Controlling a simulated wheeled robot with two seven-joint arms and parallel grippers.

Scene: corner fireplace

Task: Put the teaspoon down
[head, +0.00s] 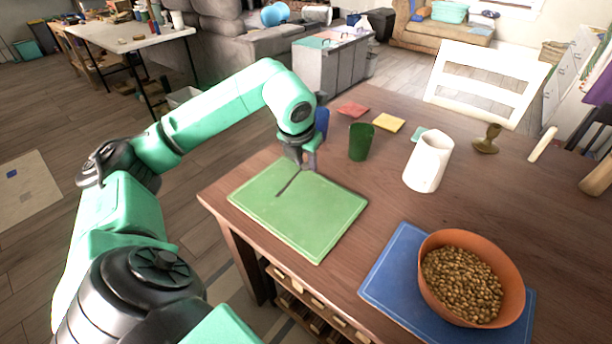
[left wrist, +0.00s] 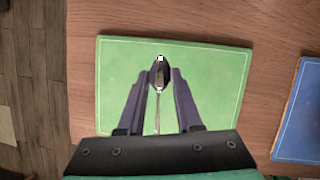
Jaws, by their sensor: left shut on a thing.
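The teaspoon (head: 288,184) is a thin dark utensil over the green placemat (head: 330,212) on the wooden table. My left gripper (head: 299,165) is shut on it, above the far left part of the placemat. In the left wrist view the teaspoon (left wrist: 158,105) lies lengthwise between the fingers of the left gripper (left wrist: 160,68), with the green placemat (left wrist: 222,85) behind it. I cannot tell whether the teaspoon touches the placemat. My right gripper is not in view.
A dark green cup (head: 360,142) and a blue cup (head: 321,122) stand beyond the placemat. A white pitcher (head: 427,163) stands to the right. An orange bowl of nuts or beans (head: 428,290) sits on a blue placemat (head: 385,275). The near part of the green placemat is clear.

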